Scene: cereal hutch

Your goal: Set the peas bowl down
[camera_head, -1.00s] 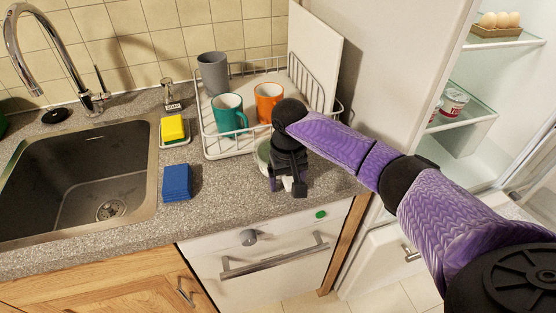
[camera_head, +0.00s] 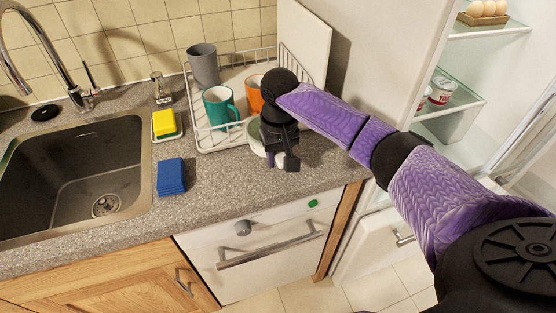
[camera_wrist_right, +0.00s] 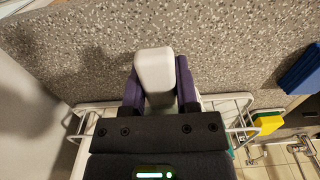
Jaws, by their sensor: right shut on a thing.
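The peas bowl (camera_head: 256,139) shows as a pale rim and side, mostly hidden behind my right gripper, at the front of the dish rack. My right gripper (camera_head: 277,158) points down over the counter right of the blue sponge. In the right wrist view, its two purple fingers (camera_wrist_right: 158,82) are shut on a white rounded part of the bowl (camera_wrist_right: 154,70). The bowl's inside and its peas are hidden. I cannot tell whether its base touches the counter (camera_head: 225,180). My left gripper is not in view.
The wire dish rack (camera_head: 222,142) holds a teal mug (camera_head: 219,106), an orange mug (camera_head: 254,100) and a grey cup (camera_head: 203,66). A blue sponge (camera_head: 171,177) lies near the sink (camera_head: 70,175). The open fridge (camera_head: 470,70) is at right. Counter between sponge and gripper is clear.

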